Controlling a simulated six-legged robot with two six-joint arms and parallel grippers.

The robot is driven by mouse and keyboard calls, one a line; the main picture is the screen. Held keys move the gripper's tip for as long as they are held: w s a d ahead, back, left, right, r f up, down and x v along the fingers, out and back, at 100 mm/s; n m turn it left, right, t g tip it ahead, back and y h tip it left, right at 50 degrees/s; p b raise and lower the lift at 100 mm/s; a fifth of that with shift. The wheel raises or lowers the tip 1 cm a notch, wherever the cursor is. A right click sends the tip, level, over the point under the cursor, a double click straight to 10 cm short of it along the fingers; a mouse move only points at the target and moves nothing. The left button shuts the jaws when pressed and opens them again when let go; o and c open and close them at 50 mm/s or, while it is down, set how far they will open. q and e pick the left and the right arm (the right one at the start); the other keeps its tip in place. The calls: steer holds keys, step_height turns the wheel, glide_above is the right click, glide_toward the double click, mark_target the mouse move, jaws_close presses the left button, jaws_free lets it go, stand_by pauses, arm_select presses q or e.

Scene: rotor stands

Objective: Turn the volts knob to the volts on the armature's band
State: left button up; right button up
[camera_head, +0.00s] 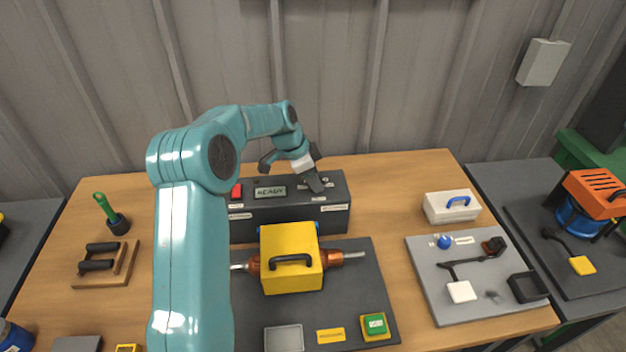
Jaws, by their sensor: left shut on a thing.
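My left gripper (317,184) reaches down onto the top right of the dark tester box (278,220). It is shut on a knob there, which its fingers hide almost fully. The box has a display (270,192) reading "READY" and a red button (237,190). The armature (335,257) lies on a dark mat in front of the box, its copper-coloured ends and shaft showing on both sides of a yellow cover (291,245) with a black handle. I cannot read any volts marking on its band. My right gripper is out of view.
A green button block (375,325), a yellow label (331,336) and a shallow grey tray (284,339) lie at the mat's front. A grey board (440,290) with small parts and a white case (452,206) are at right. A wooden rack (120,265) stands at left.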

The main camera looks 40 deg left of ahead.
arm_select(q)
steer(key=shift+d+f, duration=0.15)
steer(key=shift+d, duration=0.05)
steer(key=o, duration=1)
steer(key=shift+w+f, duration=0.1)
steer(key=shift+w, duration=0.2)
steer(key=shift+s+a+r, duration=0.15)
steer(key=shift+s+r, duration=0.15)
steer(key=b+v, duration=0.1)
steer(key=v, duration=1.4)
steer(key=shift+r, duration=0.4)
steer(key=shift+w, duration=0.15)
